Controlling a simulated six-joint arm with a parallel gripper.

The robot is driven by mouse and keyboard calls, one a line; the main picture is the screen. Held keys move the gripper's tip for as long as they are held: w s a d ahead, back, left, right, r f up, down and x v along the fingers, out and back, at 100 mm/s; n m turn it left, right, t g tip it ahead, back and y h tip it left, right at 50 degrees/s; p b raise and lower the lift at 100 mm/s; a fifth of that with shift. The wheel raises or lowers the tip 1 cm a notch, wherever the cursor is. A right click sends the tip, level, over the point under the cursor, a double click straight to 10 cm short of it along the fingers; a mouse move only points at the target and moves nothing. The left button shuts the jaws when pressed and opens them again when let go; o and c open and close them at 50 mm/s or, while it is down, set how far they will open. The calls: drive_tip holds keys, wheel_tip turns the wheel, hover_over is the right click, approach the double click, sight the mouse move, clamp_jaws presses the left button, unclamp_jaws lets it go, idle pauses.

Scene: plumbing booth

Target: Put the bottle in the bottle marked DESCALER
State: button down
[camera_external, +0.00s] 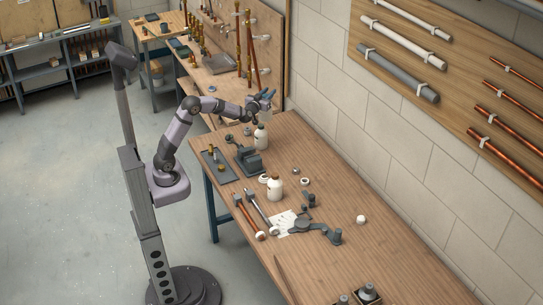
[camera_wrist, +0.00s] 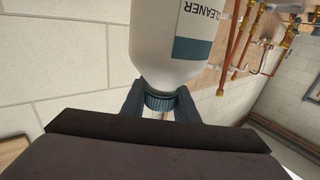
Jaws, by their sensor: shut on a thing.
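My gripper (camera_wrist: 160,105) is shut around the dark ribbed cap of a white bottle (camera_wrist: 160,45) in the wrist view. The bottle's body extends away from the fingers, and its label, with a teal band, reads "CLEANER" where visible. In the outside view my gripper (camera_external: 266,97) is above the far part of the bench. The held bottle is too small to make out clearly there. A white bottle (camera_external: 261,138) stands on the bench below my gripper. Another white bottle (camera_external: 276,190) stands nearer, mid-bench. No label reading DESCALER is legible.
The wooden bench (camera_external: 390,242) runs along a block wall. Copper pipework (camera_wrist: 240,40) stands beyond. The bench's right part is mostly clear.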

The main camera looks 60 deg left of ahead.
drive_tip(key=s+a+r+p, duration=0.3)
drive_tip(key=a+r, duration=0.3)
drive_tip(key=r, duration=0.2)
drive_tip(key=w+d+f+m+t+h+p, duration=0.1)
drive_tip(key=w+d+f+m+h+p, duration=0.1)
drive_tip(key=f, duration=1.1)
drive_tip(key=shift+d+t+h+p, duration=0.3)
drive_tip(key=shift+d+p, duration=0.35)
drive_tip(key=shift+d, duration=0.15)
drive_tip(key=shift+f, duration=0.25)
drive_tip(key=c, duration=1.5)
unclamp_jaws()
drive_tip(key=shift+o, duration=0.6)
drive_tip(key=shift+r, duration=0.15)
